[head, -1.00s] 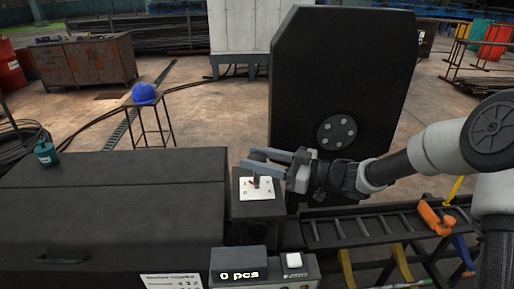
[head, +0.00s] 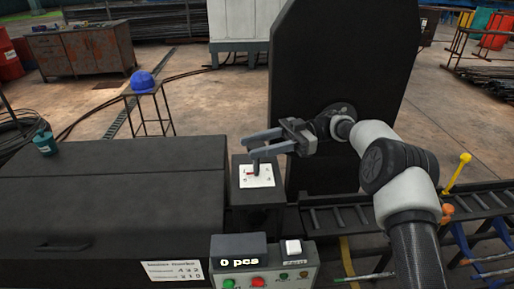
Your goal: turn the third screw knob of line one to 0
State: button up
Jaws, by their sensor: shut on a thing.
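A dark selector knob (head: 255,164) stands on a white numbered dial plate (head: 265,182) on top of a black box in the middle. A red mark shows at the knob's foot and points left; the numbers are too small to read surely. My gripper (head: 250,146) comes in from the right, its fingers at the top of this knob and shut on it. The fingers hide part of the knob's top. A white label (head: 172,272) with rows of digits is on the black cabinet's front at lower left. No row of screw knobs can be made out.
A counter reading "0 pcs" (head: 238,261) and a button panel (head: 275,281) stand in front of the dial. The long black cabinet (head: 110,190) fills the left. A tall black plate (head: 335,65) rises behind my gripper. A rack with levers (head: 480,225) is at right.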

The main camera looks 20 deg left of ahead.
jog(key=shift+s+r+n+g+h, duration=0.1)
jog(key=shift+r+n+g+h, duration=0.05)
jog(key=shift+n+g+h, duration=0.3)
dwell(0.3)
jog(key=o, duration=1.1)
jog(key=shift+c, duration=0.2)
notch_tip(320, 180, up, 10)
jog(key=shift+p, duration=0.75)
